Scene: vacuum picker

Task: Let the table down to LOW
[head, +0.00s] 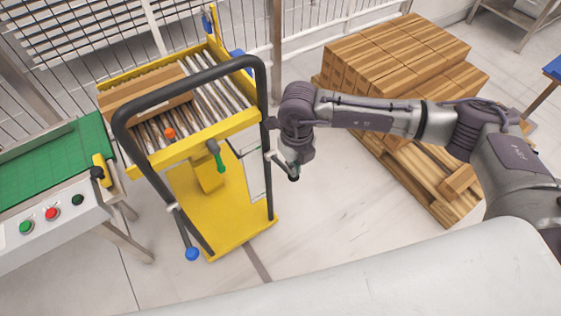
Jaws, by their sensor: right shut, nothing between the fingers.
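The yellow lift table (228,222) stands left of centre, with a roller top (222,97) and a tall black push handle (190,79). A brown carton (140,92) lies on the rollers. A green-gripped lever (217,156) and an orange knob (169,133) are at its near edge. A blue-ended lever (191,254) hangs low at the front. A white panel (254,170) is on its right side; its markings are unreadable. My right gripper (283,168) is shut and empty, just right of the handle's right post. My left gripper is out of view.
A green conveyor (55,168) with a button box (51,214) stands at left. Cartons (400,62) are stacked on a wooden pallet (425,192) at right, behind my right arm. A mesh fence (70,40) runs behind. Floor between table and pallet is clear.

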